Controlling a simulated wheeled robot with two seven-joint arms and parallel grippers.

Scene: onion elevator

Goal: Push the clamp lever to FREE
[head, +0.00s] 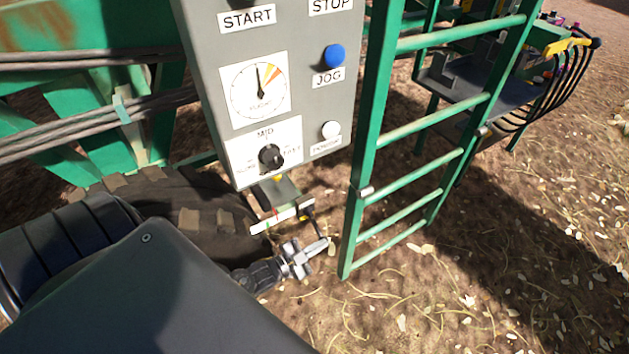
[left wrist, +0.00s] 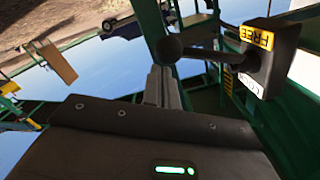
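The clamp lever is a dark rod with a black ball knob (left wrist: 168,49), reaching left from a dark block (left wrist: 287,45) in the left wrist view. The block carries a yellow FREE label (left wrist: 262,38) and a white LOCK label (left wrist: 250,85). The rod meets the block near the border between the labels; its exact setting is unclear. My left gripper (left wrist: 163,72) has its fingers together, with the tips close to the knob; contact cannot be told. In the head view my left gripper (head: 318,246) is below the small dark clamp block (head: 305,207). My right gripper is not seen.
The grey control box (head: 275,90) hangs just above my left gripper. A green ladder (head: 362,190) stands close to its right. A large tyre (head: 180,210) is at the left. Open straw-strewn ground (head: 480,270) lies to the right.

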